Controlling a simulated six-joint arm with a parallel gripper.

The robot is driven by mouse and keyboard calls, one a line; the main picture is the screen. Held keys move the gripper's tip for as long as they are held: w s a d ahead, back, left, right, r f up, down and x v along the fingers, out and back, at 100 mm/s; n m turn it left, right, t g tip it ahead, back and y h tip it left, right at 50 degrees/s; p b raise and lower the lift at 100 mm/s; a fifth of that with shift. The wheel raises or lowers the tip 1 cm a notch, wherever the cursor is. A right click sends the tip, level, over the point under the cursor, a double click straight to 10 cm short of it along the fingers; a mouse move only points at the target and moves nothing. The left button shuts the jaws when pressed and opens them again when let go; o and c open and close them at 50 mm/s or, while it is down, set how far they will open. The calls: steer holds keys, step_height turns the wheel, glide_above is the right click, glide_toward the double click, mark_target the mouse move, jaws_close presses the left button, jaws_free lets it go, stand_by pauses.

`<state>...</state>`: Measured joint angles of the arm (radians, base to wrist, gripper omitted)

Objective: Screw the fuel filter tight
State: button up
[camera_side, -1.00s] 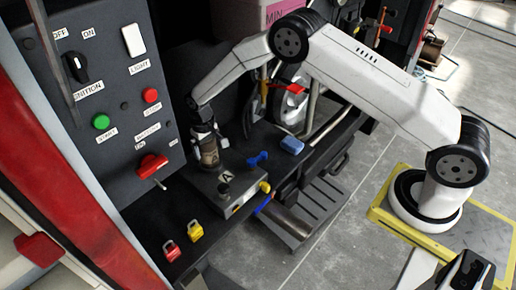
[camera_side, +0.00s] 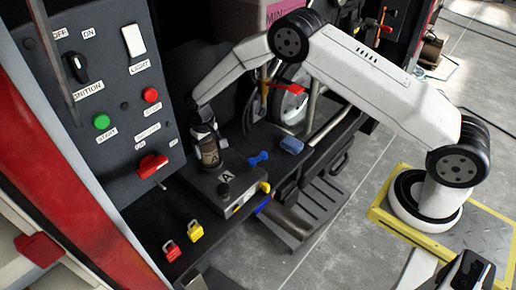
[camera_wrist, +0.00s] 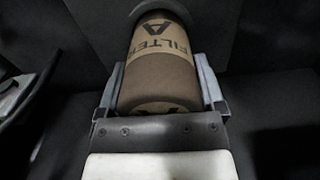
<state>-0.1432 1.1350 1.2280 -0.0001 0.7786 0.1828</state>
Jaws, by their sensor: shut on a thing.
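The fuel filter (camera_side: 209,154) is a brown and tan cylinder marked "FILTER A". It stands about upright at the back of the grey housing block (camera_side: 226,178), which carries a label "A". My gripper (camera_side: 207,140) is above it with its jaws around the filter. In the wrist view the filter (camera_wrist: 162,65) sits between the two grey fingers of my gripper (camera_wrist: 164,88), which are shut on it. The filter's lower end and any thread are hidden, so I cannot tell how tightly it is seated.
A control panel (camera_side: 105,95) with switches and a red lever stands to the left. Red (camera_side: 171,251) and yellow (camera_side: 195,230) padlocks lie on the dark ledge. A blue wing-shaped piece (camera_side: 258,159) and a light blue block (camera_side: 292,145) lie to the right of the filter.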

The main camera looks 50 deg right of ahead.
steer(key=m, duration=0.4)
steer(key=shift+m, duration=0.8)
steer(key=m, duration=0.3)
steer(key=shift+w+r, duration=0.1)
steer(key=shift+r, duration=0.05)
steer(key=shift+r+m, duration=0.1)
steer(key=shift+m, duration=1.4)
